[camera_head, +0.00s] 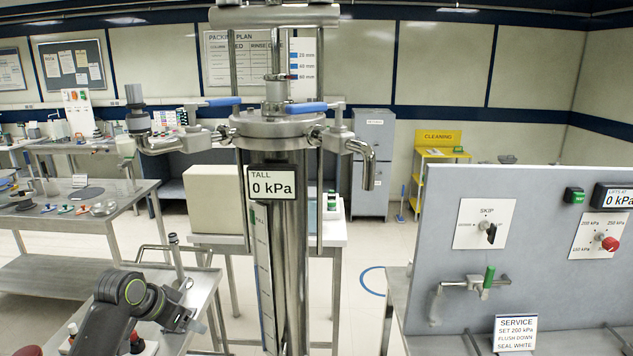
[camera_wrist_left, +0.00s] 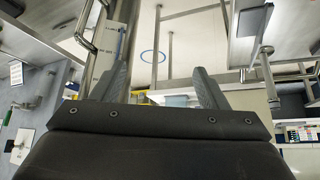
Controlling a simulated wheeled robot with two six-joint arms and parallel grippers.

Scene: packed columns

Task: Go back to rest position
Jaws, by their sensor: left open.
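My left arm comes in at the lower left of the head view, and its gripper (camera_head: 193,322) is just left of the tall steel column (camera_head: 292,255), apart from it. In the left wrist view the two dark fingers of my left gripper (camera_wrist_left: 160,88) stand apart with nothing between them. The column carries a "TALL 0 kPa" display (camera_head: 272,183) and two blue-handled valves on its top flange. My right gripper is in neither view.
A steel cart (camera_head: 205,285) stands under my left arm. A grey panel (camera_head: 540,250) with a "SKIP" knob (camera_head: 490,232) and a green-handled valve (camera_head: 488,278) fills the right. A bench (camera_head: 130,200) with tools stands at the left. Open floor (camera_head: 365,255) shows behind the column.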

